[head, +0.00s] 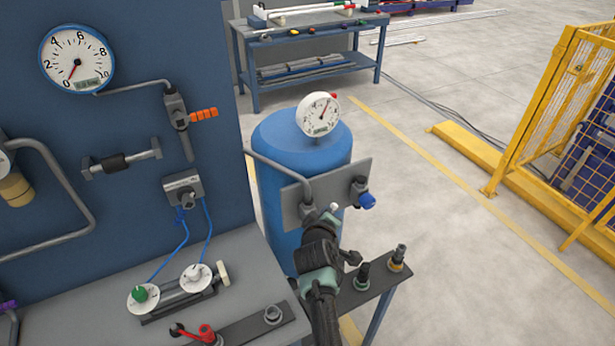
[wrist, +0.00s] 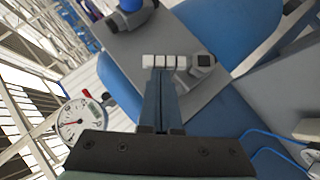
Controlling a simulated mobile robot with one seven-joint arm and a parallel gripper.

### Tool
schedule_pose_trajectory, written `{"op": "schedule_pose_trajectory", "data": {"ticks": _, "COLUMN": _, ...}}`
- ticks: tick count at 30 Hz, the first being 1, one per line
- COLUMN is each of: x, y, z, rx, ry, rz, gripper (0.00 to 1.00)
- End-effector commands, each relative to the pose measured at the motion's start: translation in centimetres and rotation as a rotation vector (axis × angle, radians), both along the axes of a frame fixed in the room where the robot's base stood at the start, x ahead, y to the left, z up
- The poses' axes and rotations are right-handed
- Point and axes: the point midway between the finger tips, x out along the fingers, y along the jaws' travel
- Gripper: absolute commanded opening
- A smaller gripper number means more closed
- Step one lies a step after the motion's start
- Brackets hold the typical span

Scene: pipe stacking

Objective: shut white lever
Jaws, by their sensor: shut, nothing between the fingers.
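The white lever (wrist: 164,62) is a short ribbed handle in the wrist view, sticking out from a grey valve body (wrist: 203,64) on a grey plate (wrist: 185,30). In the head view its end (head: 333,207) shows in front of the plate (head: 292,205), just above my gripper; my gripper and wrist hide the rest. My gripper (wrist: 160,76) has its two fingers together, with nothing between them. The fingertips overlap the lever's edge in the wrist view; I cannot tell whether they touch it.
A blue-handled valve (head: 366,199) sits on the plate's right end. The blue tank (head: 280,140) with a white gauge (head: 318,114) stands behind. A bent grey pipe (head: 275,166) joins from the left. A narrow shelf (head: 375,286) with black fittings lies right of my arm.

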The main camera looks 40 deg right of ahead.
Motion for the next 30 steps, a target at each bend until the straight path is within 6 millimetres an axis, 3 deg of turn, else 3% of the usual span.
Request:
{"op": "schedule_pose_trajectory", "data": {"ticks": 1, "x": -0.2, "y": -0.6, "z": 0.7, "rx": 0.046, "ry": -0.01, "rz": -0.006, "gripper": 0.0}}
{"op": "schedule_pose_trajectory", "data": {"ticks": 21, "x": -0.9, "y": -3.8, "z": -2.5, "rx": 0.624, "ry": -0.153, "rz": 0.0, "gripper": 0.0}}
{"op": "schedule_pose_trajectory", "data": {"ticks": 30, "x": -1.0, "y": -4.2, "z": -3.1, "rx": 0.696, "ry": -0.167, "rz": 0.001, "gripper": 0.0}}
